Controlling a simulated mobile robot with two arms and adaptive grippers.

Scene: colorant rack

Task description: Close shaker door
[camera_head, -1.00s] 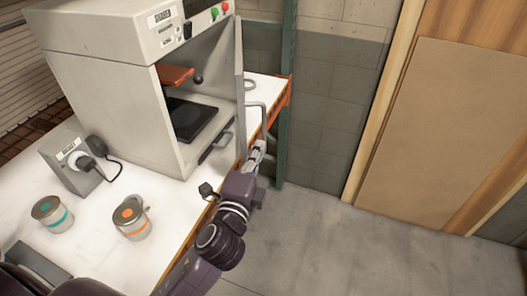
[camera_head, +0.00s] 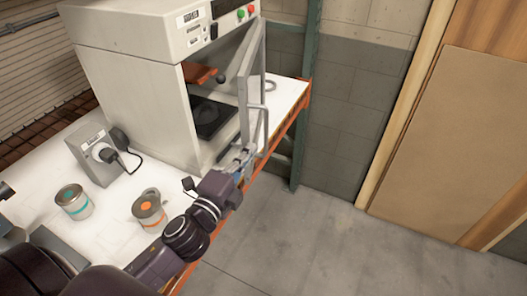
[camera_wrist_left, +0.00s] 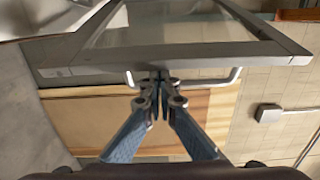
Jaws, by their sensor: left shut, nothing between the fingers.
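The white shaker cabinet (camera_head: 120,95) stands on the table, its front opening facing right and down in the head view. Its framed door (camera_head: 243,85) is partly open, at an angle to the opening, with a grey bar handle (camera_head: 265,115) on its outer face. My left gripper (camera_head: 240,158) is shut and empty, near the door's lower part. In the left wrist view, its fingertips (camera_wrist_left: 161,77) are together at the handle bar (camera_wrist_left: 212,81), in front of the window frame (camera_wrist_left: 180,52). Whether they touch the bar is unclear. My right gripper is not in view.
Two cans, one teal-marked (camera_head: 74,203) and one orange-marked (camera_head: 149,212), stand on the white table (camera_head: 110,225). A socket box (camera_head: 92,155) with a plug and cable is beside the shaker. The floor (camera_head: 320,235) right of the table is clear.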

